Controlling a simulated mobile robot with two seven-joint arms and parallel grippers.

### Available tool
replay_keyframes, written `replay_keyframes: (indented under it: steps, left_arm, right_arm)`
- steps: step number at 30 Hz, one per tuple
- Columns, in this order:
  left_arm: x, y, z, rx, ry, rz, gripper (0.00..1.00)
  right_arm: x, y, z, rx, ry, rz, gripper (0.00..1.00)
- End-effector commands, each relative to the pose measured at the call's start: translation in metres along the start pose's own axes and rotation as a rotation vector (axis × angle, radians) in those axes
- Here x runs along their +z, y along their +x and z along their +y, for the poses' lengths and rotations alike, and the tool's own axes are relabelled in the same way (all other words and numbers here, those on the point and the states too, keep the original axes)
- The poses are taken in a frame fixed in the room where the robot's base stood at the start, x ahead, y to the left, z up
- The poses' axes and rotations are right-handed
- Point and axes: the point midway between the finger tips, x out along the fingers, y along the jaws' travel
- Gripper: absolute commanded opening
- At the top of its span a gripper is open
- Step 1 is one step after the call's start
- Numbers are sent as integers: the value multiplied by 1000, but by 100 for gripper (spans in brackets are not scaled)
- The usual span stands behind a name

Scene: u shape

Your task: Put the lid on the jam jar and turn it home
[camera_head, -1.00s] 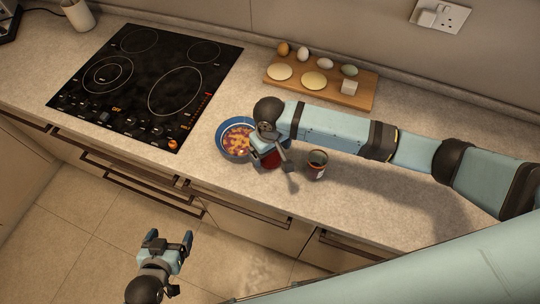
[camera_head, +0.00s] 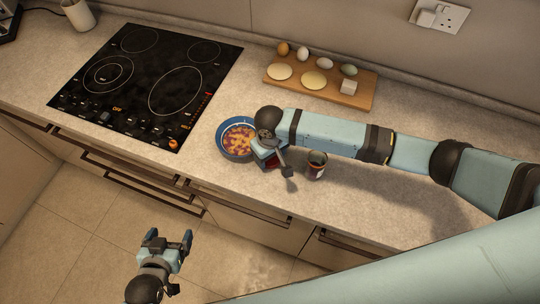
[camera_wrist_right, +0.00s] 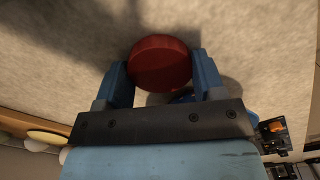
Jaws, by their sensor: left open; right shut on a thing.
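The jam jar (camera_head: 315,168) stands upright on the counter near its front edge, its dark open top facing up. My right gripper (camera_head: 272,162) is left of the jar and apart from it. It is shut on the round red lid (camera_wrist_right: 160,62), which shows between both fingers in the right wrist view. In the head view only a small red part of the lid (camera_head: 269,167) shows below the gripper. My left gripper (camera_head: 169,242) is open and empty, over the floor in front of the counter.
A blue bowl of food (camera_head: 236,139) stands just left of my right gripper. The black hob (camera_head: 145,85) lies further left. A wooden board (camera_head: 320,98) with eggs and pale rounds is at the back. The counter right of the jar is clear beneath my arm.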

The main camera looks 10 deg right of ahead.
Motion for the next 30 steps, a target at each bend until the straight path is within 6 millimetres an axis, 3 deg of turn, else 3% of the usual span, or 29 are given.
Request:
replay_keyframes:
  steps: [6,11,17,30]
  left_arm:
    - [0,1,0,0,0,1,89]
    - [0,2,0,0,0,3,89]
    - [3,4,0,1,0,3,89]
    - [9,8,2,5,0,1,89]
  right_arm:
    - [0,-4,0,0,0,0,41]
    - [-1,-19,0,-1,-1,1,41]
    - [-1,-56,0,-1,0,4,41]
    - [-1,-160,0,-1,-1,3,41]
